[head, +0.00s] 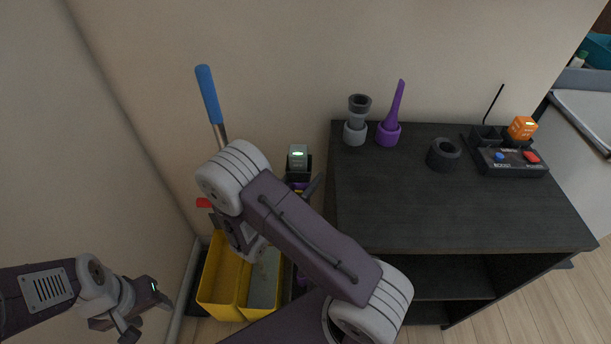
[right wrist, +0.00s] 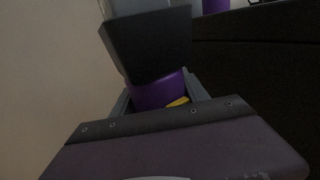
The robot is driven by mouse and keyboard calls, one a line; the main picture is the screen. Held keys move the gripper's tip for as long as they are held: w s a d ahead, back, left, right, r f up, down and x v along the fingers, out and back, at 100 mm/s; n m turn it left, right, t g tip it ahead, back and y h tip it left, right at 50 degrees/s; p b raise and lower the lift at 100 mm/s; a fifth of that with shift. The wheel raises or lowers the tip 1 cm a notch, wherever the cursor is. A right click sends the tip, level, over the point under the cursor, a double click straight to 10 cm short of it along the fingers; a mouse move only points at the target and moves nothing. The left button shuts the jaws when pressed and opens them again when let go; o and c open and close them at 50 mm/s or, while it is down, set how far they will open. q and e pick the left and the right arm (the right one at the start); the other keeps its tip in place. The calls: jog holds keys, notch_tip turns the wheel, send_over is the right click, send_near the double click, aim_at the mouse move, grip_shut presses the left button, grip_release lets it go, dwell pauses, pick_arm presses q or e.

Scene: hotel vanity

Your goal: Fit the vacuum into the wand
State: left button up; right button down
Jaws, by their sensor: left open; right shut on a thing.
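The vacuum shows in the head view as a grey block with a green light (head: 298,157) above a dark and purple body, left of the dark cabinet. My arm hides its lower part. In the right wrist view its purple grip (right wrist: 158,92) is between my right gripper's fingers, below a dark block. My right gripper (head: 303,188) is shut on it, mostly hidden behind my forearm. My left gripper (head: 143,314) is open and empty at the lower left. I cannot clearly make out the wand; a purple bit (head: 302,275) shows low behind my arm.
A yellow bucket (head: 217,278) stands on the floor, near a blue-handled pole (head: 208,95).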

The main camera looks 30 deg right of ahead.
jog(key=c, duration=0.7)
grip_release()
jog(key=shift+f, duration=0.4)
jog(key=shift+o, duration=1.1)
jog(key=shift+w+d, duration=0.15)
jog(key=p+v, duration=0.1)
jog(key=v, duration=0.8)
